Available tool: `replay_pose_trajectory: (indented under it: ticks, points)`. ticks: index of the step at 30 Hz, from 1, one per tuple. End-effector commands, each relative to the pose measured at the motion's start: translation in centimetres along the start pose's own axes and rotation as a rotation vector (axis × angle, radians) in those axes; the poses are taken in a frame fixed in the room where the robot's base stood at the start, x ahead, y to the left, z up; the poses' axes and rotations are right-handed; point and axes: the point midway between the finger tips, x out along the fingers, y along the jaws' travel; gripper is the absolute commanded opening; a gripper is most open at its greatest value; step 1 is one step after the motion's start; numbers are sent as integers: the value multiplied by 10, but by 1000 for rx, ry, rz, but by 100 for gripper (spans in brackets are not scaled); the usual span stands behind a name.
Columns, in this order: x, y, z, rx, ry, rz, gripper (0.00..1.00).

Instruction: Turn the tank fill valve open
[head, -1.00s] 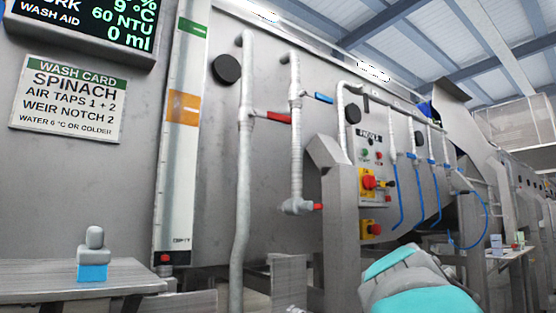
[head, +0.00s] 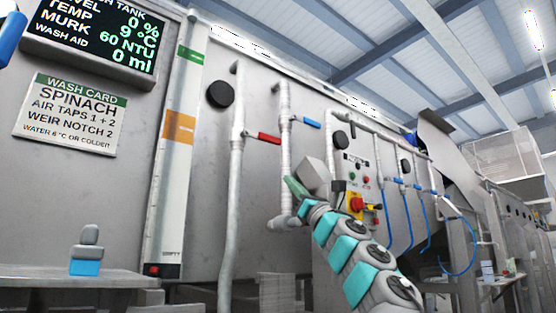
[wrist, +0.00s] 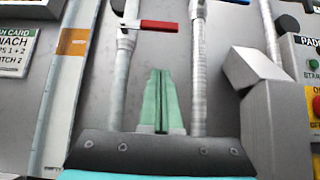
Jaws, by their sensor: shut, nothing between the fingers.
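Two pipes on the tank wall carry lever handles, both sticking out to the right. The left pipe (head: 234,170) has a red lever (head: 269,138), also in the wrist view (wrist: 158,26). The right pipe (head: 284,150) has a blue lever (head: 312,123), barely visible at the wrist view's top edge. I see no label telling which is the fill valve. My gripper (head: 290,184), with green fingers, is shut and empty, below both levers and apart from the red one. In the wrist view its fingers (wrist: 161,74) point up between the two pipes.
The display (head: 95,35) reads 0 %, 9 °C, 60 NTU and 0 ml. A wash card (head: 70,112) and level gauge (head: 172,160) are at left. A grey post and control panel (head: 356,185) with a red knob stand close right of my gripper.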

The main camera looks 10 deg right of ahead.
Motion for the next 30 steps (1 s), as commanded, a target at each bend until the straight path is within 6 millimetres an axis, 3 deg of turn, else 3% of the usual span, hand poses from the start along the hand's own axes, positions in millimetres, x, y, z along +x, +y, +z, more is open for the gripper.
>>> replay_pose_trajectory:
  ticks: [26,30]
  points:
    - [104,0,4,5,1,1,0]
    - [116,-1,16,0,0,-3,0]
